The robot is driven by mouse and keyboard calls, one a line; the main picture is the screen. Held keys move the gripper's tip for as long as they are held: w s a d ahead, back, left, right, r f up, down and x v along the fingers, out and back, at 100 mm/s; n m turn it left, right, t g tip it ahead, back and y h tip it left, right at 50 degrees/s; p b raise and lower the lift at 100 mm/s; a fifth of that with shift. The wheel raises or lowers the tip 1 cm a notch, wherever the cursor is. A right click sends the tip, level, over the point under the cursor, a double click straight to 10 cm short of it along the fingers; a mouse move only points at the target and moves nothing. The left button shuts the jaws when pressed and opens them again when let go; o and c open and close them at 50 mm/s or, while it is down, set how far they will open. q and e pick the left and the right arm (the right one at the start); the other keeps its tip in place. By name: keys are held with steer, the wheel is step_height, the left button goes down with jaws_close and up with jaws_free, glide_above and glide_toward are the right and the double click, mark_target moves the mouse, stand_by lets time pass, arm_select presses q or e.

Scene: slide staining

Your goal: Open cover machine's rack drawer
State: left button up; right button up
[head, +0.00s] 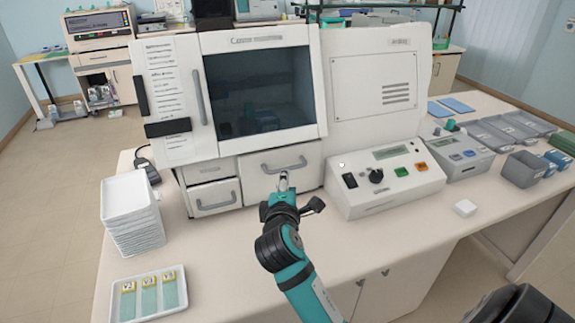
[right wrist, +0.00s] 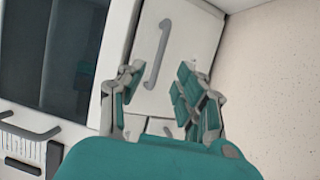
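The cover machine (head: 265,95) is a white cabinet with a dark window on the counter. Under the window is a wide white drawer (head: 258,187) with a grey bar handle (head: 284,166); it looks shut. My right gripper (head: 284,182) is in front of this drawer, just below the handle in the head view. In the right wrist view its fingers (right wrist: 160,88) are spread apart with nothing between them. The drawer front (right wrist: 190,35) and the handle (right wrist: 159,55) appear beyond the fingertips; I cannot tell the exact gap. My left gripper is not in view.
A smaller drawer (head: 213,197) with its own handle is left of the wide one. A control box (head: 385,180) stands close on the right. Stacked white trays (head: 132,212) and a tray of labelled slides (head: 120,312) are at the left. The counter front is mostly clear.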

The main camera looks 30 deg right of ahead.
mark_target(273, 158)
steer(key=p+x, duration=0.1)
steer(key=x, duration=0.7)
steer(key=shift+w+d, duration=0.2)
steer(key=shift+d, duration=0.1)
steer(key=shift+w+d, duration=0.1)
steer(key=shift+w, duration=0.05)
steer(key=c, duration=0.6)
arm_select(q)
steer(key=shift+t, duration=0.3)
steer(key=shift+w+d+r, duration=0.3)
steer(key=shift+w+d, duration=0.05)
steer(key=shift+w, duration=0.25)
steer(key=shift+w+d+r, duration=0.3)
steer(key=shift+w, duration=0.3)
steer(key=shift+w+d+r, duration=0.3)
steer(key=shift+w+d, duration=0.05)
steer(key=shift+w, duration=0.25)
arm_select(e)
jaws_close()
